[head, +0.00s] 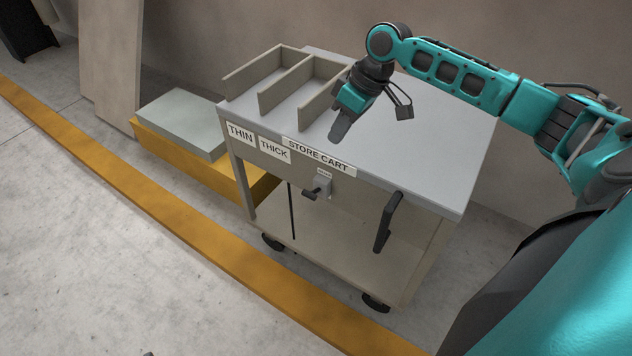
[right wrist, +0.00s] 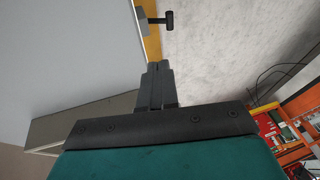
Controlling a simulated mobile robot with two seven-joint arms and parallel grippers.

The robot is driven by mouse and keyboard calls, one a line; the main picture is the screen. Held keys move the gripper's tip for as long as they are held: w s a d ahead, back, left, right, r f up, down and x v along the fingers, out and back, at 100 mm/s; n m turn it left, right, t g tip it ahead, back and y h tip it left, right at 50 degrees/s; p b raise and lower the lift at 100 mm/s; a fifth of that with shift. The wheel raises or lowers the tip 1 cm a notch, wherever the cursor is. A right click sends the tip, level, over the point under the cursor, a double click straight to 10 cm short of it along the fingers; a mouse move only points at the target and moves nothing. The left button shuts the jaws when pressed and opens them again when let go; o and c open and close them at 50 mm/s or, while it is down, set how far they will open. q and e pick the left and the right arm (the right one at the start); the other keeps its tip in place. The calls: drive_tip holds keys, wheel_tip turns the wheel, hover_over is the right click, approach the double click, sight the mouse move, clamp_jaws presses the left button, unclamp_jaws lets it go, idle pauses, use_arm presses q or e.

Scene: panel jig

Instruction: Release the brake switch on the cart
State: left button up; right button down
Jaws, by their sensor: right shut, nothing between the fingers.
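The store cart (head: 440,140) is a grey two-level cart with a "STORE CART" label on its front edge. The brake switch (head: 318,187) is a small grey box with a dark lever, mounted on the cart's front below that label. My right gripper (head: 337,133) is shut and empty, above the cart top near the front edge, up and to the right of the switch and apart from it. Its shut fingers (right wrist: 158,72) also show in the right wrist view, where a dark T-shaped piece (right wrist: 160,20) sticks out beyond the cart's edge. My left gripper is not in view.
A black handle (head: 387,222) stands out from the cart's front right. Open bins (head: 262,78) marked THIN and THICK sit on the top's left. A grey panel on a yellow block (head: 185,158) lies left of the cart. The floor in front is clear beyond a yellow stripe.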

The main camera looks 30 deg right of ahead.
drive_tip(key=shift+d+r, duration=0.25)
drive_tip(key=shift+r, duration=0.1)
drive_tip(key=b, duration=0.3)
hover_over(316, 191)
drive_tip(key=d, duration=0.2)
drive_tip(key=f, duration=0.9)
drive_tip(key=shift+w+a+f, duration=0.1)
drive_tip(key=shift+w+f, duration=0.1)
drive_tip(key=shift+f, duration=0.1)
drive_tip(key=shift+s+a+f, duration=0.25)
drive_tip(key=shift+a+f, duration=0.3)
drive_tip(key=shift+f, duration=0.2)
drive_tip(key=shift+s+a+f, duration=0.25)
drive_tip(key=shift+a+f, duration=0.3)
drive_tip(key=shift+f, duration=0.15)
